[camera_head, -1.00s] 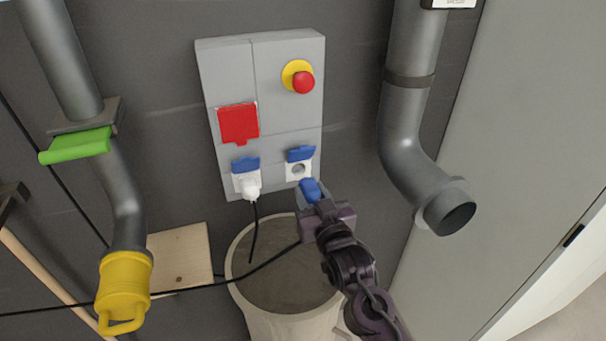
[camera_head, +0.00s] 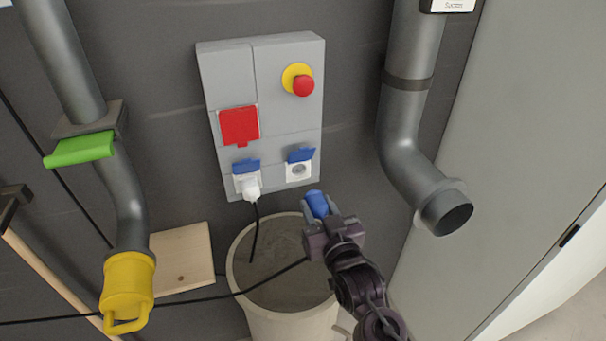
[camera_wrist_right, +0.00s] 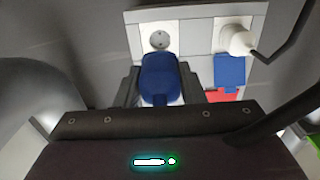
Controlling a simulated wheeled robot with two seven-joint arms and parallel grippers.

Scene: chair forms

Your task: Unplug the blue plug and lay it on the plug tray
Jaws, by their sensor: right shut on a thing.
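The blue plug (camera_head: 317,204) is between the fingers of my right gripper (camera_head: 320,216), which is shut on it. It is out of the wall, a little below and in front of the right socket (camera_head: 299,171), whose blue lid is up. In the right wrist view the blue plug (camera_wrist_right: 160,76) sits between the dark fingers (camera_wrist_right: 158,88), with the empty round socket (camera_wrist_right: 160,40) beyond it. A white plug (camera_head: 251,189) stays in the left socket. I cannot make out a plug tray for certain. My left gripper is not in view.
The grey panel carries a red cover (camera_head: 239,126) and a red emergency button (camera_head: 303,86). A bin (camera_head: 236,283) stands below. A grey pipe (camera_head: 405,160) is at right, and a pipe with a yellow end (camera_head: 127,280) at left. A wooden board (camera_head: 183,255) leans by the wall.

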